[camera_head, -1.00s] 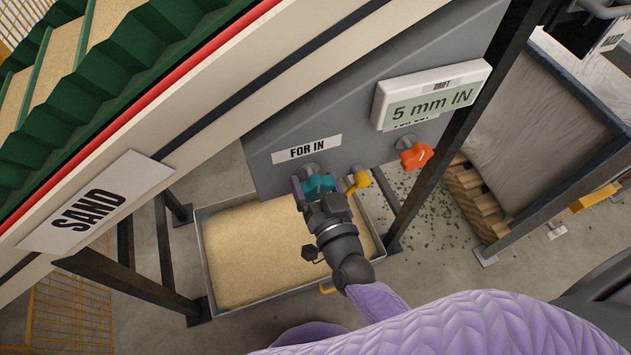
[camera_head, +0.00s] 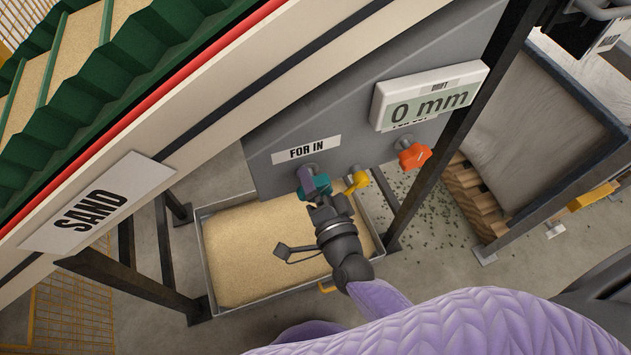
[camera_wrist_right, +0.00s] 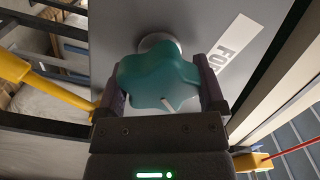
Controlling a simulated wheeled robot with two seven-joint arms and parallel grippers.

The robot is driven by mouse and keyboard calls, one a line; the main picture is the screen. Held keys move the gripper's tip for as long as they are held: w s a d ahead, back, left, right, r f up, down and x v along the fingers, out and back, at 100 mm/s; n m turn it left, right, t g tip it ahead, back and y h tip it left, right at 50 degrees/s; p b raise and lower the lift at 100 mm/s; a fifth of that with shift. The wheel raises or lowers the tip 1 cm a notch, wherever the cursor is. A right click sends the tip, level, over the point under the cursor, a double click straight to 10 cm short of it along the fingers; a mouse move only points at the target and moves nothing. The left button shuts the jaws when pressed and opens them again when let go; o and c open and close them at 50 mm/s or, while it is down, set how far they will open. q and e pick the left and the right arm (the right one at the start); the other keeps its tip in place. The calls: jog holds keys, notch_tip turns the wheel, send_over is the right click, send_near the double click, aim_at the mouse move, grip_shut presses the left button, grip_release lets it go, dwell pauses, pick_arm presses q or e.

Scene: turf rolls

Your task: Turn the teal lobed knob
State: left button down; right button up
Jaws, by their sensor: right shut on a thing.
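The teal lobed knob (camera_head: 318,184) sits on the grey panel below the "FOR IN" label (camera_head: 307,149). In the right wrist view the knob (camera_wrist_right: 158,76) fills the space between my two fingers, and a pale mark shows on its near face. My right gripper (camera_head: 314,187) is shut on the knob, one finger on each side. The display (camera_head: 430,98) above reads "0 mm" under the word "DRIFT". My left gripper is not in view.
A yellow handle (camera_head: 357,180) is close to the right of the knob. An orange knob (camera_head: 414,156) is farther right. A tray of sand (camera_head: 205,262) lies below. A dark frame post (camera_head: 440,150) stands right of the panel.

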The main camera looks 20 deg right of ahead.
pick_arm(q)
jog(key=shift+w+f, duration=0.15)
pick_arm(e)
jog(key=shift+f+m, duration=0.1)
jog(key=shift+m, duration=1.1)
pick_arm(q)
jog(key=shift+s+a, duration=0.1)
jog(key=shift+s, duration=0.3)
pick_arm(e)
jog(key=shift+m, duration=0.3)
jog(key=o, duration=1)
jog(key=shift+c, duration=0.2)
jog(key=shift+s, duration=0.35)
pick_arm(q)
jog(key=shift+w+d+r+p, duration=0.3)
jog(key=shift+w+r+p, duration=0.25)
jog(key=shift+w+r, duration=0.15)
pick_arm(e)
jog(key=s, duration=0.9)
jog(key=shift+s+d, duration=0.15)
jog(key=shift+s, duration=0.05)
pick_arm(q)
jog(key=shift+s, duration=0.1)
